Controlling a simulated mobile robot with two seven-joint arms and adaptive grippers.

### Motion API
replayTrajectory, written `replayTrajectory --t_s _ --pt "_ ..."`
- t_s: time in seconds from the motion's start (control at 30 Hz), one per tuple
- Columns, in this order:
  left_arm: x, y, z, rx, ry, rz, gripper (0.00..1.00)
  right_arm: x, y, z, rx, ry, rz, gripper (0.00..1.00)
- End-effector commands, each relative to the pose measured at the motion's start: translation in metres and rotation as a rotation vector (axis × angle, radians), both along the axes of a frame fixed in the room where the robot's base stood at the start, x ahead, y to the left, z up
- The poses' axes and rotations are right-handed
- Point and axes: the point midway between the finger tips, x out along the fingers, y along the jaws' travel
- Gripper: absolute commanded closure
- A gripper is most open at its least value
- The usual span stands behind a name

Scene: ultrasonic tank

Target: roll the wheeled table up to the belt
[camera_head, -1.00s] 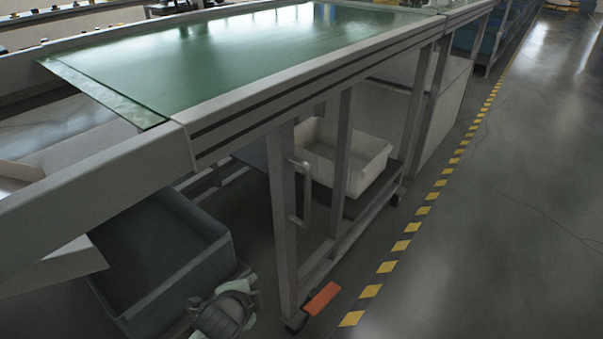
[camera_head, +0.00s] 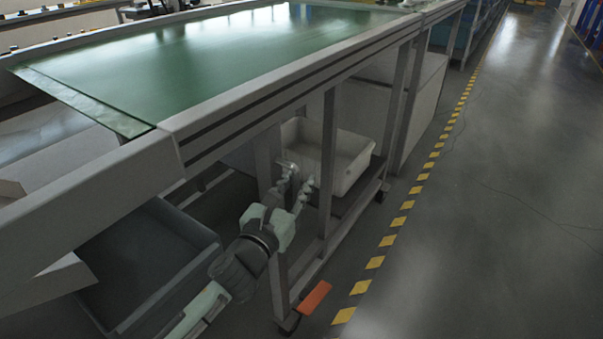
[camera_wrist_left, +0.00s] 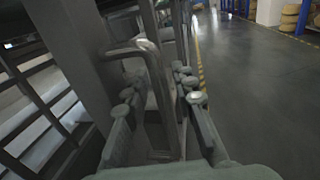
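The wheeled table (camera_head: 280,285) is a grey metal frame with castors and an orange pedal (camera_head: 314,297) at its near foot. It appears close against the side of the green belt (camera_head: 215,65); the exact gap cannot be told. Its upright tube handle (camera_wrist_left: 152,62) is on the near end, mostly hidden by my gripper in the head view. My left gripper (camera_head: 297,180) is at handle height there. In the left wrist view my left gripper (camera_wrist_left: 158,100) is open, its fingers apart on either side of the handle; contact is not clear. My right gripper is out of view.
A white bin (camera_head: 345,180) sits on a low shelf under the belt's side. A dark grey bin (camera_head: 205,225) stands at the lower left. A yellow dashed line (camera_head: 375,262) runs along the floor, with open floor (camera_head: 480,230) to its right.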

Motion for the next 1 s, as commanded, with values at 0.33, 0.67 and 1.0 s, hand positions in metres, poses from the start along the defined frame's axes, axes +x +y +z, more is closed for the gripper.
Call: replayTrajectory --t_s 0.33,0.67,1.0 --pt "0.030 -0.014 0.000 -0.002 0.002 0.000 0.74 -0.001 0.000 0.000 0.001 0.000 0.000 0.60" --pt "0.030 -0.014 0.000 -0.002 0.002 0.001 0.87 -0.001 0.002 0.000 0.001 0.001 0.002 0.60" --pt "0.030 -0.014 0.000 -0.002 0.003 0.001 1.00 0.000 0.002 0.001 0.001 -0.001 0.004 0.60"
